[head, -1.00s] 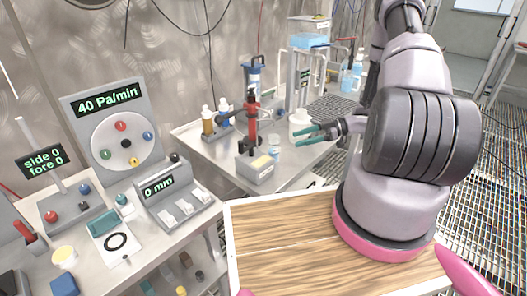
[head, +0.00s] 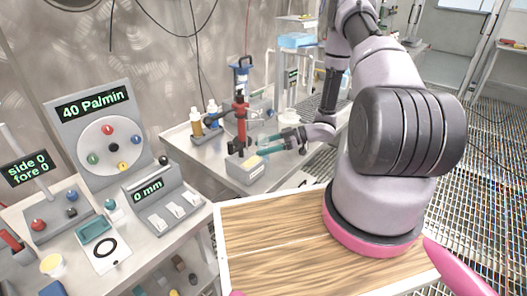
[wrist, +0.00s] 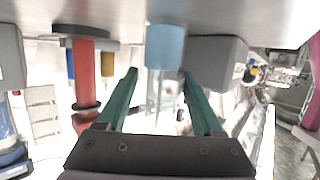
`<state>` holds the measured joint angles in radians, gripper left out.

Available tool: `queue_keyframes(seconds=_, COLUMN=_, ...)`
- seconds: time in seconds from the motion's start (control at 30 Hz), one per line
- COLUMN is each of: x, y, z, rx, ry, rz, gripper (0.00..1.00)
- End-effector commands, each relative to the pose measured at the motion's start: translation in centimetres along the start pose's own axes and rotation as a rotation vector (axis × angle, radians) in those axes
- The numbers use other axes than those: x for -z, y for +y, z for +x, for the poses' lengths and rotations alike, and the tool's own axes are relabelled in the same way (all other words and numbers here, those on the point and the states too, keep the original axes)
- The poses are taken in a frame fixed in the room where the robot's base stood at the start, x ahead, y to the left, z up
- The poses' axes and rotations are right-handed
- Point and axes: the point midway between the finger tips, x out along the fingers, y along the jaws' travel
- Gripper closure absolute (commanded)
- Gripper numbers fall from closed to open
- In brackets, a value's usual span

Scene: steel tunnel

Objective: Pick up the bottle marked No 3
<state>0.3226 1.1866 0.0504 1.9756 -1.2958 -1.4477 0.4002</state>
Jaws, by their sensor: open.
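My gripper (head: 264,143), with teal fingers, is open over the far bench, low beside a grey block. In the wrist view, which is upside down, the gripper (wrist: 160,74) points at a small bottle with a pale blue lower part (wrist: 165,46) and a clear upper part. This bottle appears between the fingertips; I cannot tell whether they touch it. The fingers largely hide it in the head view. A brown bottle (head: 196,127) and a blue bottle (head: 213,120), both white-capped, stand farther back. No number mark is readable on any bottle.
A grey block (head: 246,169) and a red stand (head: 240,120) are close to my gripper; the block (wrist: 215,60) and red column (wrist: 84,75) flank the bottle in the wrist view. A panel reading 40 Pa/min (head: 93,105) stands on the left bench.

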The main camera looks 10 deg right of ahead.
Motion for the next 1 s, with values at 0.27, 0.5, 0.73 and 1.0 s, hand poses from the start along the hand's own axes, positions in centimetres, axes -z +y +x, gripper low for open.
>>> queue_keyframes(seconds=0.27, x=0.0, y=0.0, z=0.0, rx=0.000, ry=0.000, rz=0.000, gripper=1.00)
queue_keyframes(seconds=0.5, x=0.1, y=0.0, z=-0.1, rx=0.000, ry=0.000, rz=0.000, gripper=1.00)
queue_keyframes(seconds=0.73, x=1.5, y=0.1, z=-0.5, rx=-0.001, ry=0.000, rz=0.000, gripper=1.00)
queue_keyframes(seconds=1.0, x=2.5, y=0.1, z=-3.8, rx=-0.005, ry=-0.001, rz=0.004, gripper=1.00)
